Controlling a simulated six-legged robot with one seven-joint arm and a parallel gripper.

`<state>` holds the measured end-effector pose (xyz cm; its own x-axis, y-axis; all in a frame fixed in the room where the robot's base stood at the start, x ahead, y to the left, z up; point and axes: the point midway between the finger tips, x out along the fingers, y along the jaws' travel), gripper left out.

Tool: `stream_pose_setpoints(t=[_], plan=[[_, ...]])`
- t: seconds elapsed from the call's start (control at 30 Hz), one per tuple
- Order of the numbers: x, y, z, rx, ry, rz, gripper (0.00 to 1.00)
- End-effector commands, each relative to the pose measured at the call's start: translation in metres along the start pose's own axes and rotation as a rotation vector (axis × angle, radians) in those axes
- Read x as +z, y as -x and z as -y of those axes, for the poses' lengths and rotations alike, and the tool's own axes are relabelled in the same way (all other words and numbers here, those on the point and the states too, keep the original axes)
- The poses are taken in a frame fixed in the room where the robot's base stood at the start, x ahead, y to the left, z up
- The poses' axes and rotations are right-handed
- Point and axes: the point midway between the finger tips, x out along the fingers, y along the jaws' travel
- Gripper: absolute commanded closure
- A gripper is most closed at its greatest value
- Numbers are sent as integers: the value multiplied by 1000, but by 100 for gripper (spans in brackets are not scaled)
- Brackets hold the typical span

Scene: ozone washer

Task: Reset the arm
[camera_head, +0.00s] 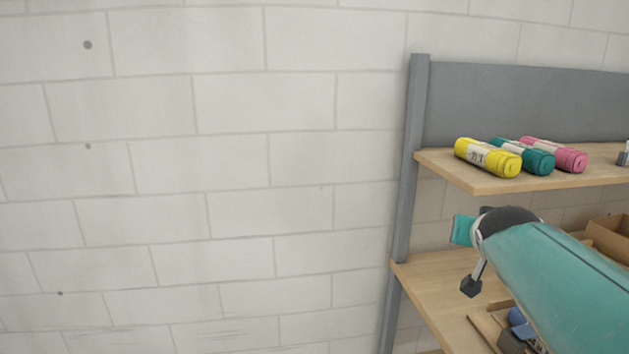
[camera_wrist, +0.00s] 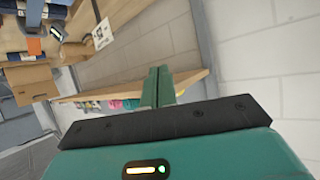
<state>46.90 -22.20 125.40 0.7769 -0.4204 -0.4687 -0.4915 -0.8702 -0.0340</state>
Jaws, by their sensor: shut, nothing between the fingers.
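My gripper (camera_wrist: 157,87) shows in the wrist view as two teal fingers close together, shut with nothing between them. Behind the fingers is the edge of a wooden shelf board (camera_wrist: 190,82), seen tilted. In the head view my teal arm reaches in from the lower right, in front of the shelving. The fingertips cannot be made out clearly there.
A grey-framed shelf unit (camera_head: 406,190) stands at the right against a white block wall (camera_head: 230,160). Yellow (camera_head: 487,158), teal (camera_head: 530,157) and pink (camera_head: 562,156) rolls lie on its upper board. A cardboard box (camera_head: 609,236) sits below. The left side is clear.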

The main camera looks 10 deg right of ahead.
Motion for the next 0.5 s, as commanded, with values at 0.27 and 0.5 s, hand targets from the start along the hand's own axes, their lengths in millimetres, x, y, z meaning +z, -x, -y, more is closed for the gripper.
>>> stream_pose_setpoints(t=[0.27,0.5], plan=[[150,97,79,-194,203,350,100],[244,159,98,-329,370,557,100]])
